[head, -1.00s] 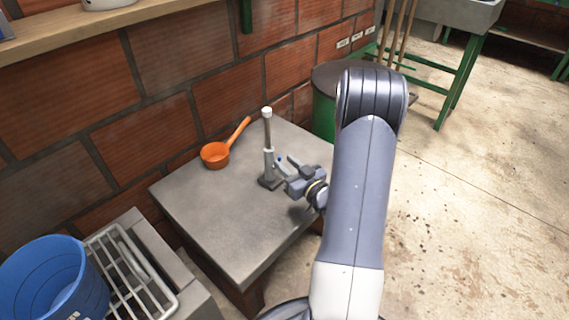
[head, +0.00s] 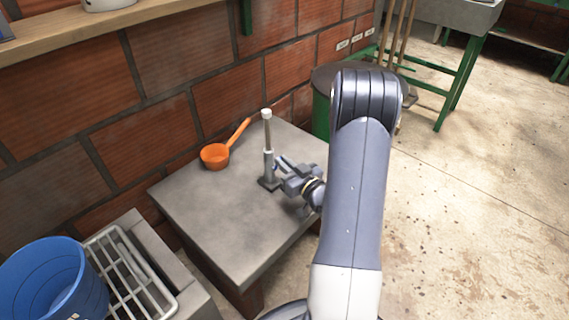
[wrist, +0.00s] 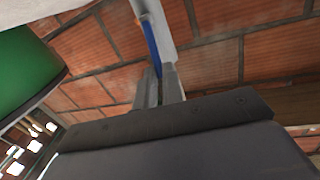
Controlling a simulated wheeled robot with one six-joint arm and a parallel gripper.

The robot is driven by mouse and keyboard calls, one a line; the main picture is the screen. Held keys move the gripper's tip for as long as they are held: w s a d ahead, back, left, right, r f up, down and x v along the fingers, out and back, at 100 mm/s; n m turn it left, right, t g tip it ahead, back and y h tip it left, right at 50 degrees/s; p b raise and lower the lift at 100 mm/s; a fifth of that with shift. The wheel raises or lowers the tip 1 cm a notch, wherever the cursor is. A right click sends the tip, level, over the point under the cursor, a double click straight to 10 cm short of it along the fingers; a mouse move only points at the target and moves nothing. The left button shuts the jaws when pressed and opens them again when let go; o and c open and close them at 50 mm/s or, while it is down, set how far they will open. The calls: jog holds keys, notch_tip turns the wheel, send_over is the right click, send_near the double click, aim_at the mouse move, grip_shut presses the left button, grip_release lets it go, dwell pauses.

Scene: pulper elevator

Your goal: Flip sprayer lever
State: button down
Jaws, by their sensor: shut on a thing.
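The sprayer (head: 268,160) stands upright near the middle of the grey table. It has a dark base, a grey lower body, a thin brown rod and a white cap. My gripper (head: 281,171) reaches it from the right, at the height of its lower body. In the wrist view the sprayer's blue lever (wrist: 152,42) runs down between my gripper's two fingers (wrist: 159,85), beside the pale post (wrist: 160,28). The fingers are shut on the lever. Its gripped end is hidden by the fingers.
An orange ladle (head: 215,155) lies on the grey table (head: 225,225), left of the sprayer. A brick wall (head: 160,100) is close behind. A green drum (head: 322,115) stands behind right. A blue bucket (head: 50,285) sits on a rack (head: 130,270) at lower left.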

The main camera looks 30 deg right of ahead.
jog(key=shift+w+a+r+n+g+p, duration=0.15)
jog(key=shift+w+r+g+p, duration=0.15)
jog(key=shift+g+p, duration=0.55)
jog(key=shift+w+a+r+n+g+p, duration=0.15)
jog(key=shift+w+g+p, duration=0.25)
jog(key=shift+p, duration=0.85)
jog(key=c, duration=1.5)
grip_release()
jog(key=shift+s+d, duration=0.1)
jog(key=shift+s, duration=0.1)
jog(key=p+v, duration=0.1)
jog(key=v, duration=0.9)
jog(key=shift+s+r+p, duration=0.15)
jog(key=shift+s+p, duration=0.15)
